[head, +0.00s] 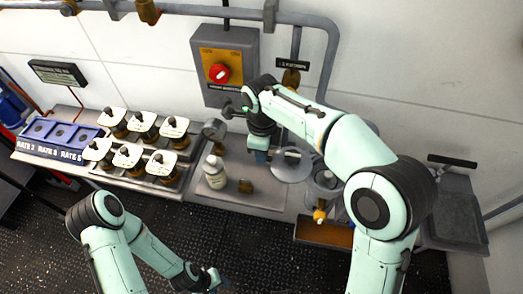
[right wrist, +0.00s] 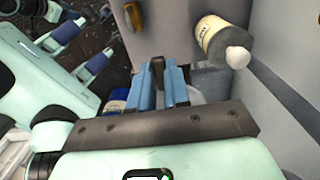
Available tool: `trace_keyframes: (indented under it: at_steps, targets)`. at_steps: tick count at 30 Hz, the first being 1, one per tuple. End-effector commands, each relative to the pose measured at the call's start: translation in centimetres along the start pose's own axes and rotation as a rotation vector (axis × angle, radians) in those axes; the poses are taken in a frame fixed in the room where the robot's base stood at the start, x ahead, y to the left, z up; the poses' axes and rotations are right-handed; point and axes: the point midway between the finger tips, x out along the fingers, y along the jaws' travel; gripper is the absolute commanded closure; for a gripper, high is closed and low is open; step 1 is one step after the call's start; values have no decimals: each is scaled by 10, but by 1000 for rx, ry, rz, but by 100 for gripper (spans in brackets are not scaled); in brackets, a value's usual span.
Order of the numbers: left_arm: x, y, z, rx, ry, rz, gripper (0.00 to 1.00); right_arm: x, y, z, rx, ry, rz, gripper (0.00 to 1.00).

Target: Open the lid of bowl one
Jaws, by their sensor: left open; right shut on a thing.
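My right gripper (head: 260,156) is over the grey bench, beside a clear round dish with a dark top piece (head: 292,158). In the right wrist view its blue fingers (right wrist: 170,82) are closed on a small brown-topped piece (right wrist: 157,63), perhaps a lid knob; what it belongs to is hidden. A pale rounded surface shows partly behind the fingers. A second round vessel (head: 325,180) stands further right. I cannot tell which is bowl one. My left gripper (head: 216,281) is low over the dark floor, open and empty; its blue fingers also show in the right wrist view (right wrist: 82,46).
A white bottle (head: 215,172) and a small brass piece (head: 245,186) stand left of my right gripper. Several white-topped jars and a blue rack (head: 58,137) fill the bench's left. A red-knobbed switch box (head: 224,70) is on the wall.

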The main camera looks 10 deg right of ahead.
Motion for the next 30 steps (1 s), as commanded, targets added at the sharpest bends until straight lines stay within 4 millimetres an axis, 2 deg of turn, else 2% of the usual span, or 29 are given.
trace_keyframes:
  at_steps: [9,10,12,30]
  targets:
    - [0,0,0,0,0,0,57,0,0,1,2,-3,-1,100]
    - [0,0,0,0,0,0,57,0,0,1,2,-3,-1,80]
    - [0,0,0,0,0,0,57,0,0,0,2,-3,0,57]
    - [0,0,0,0,0,0,57,0,0,0,-9,-1,0,57]
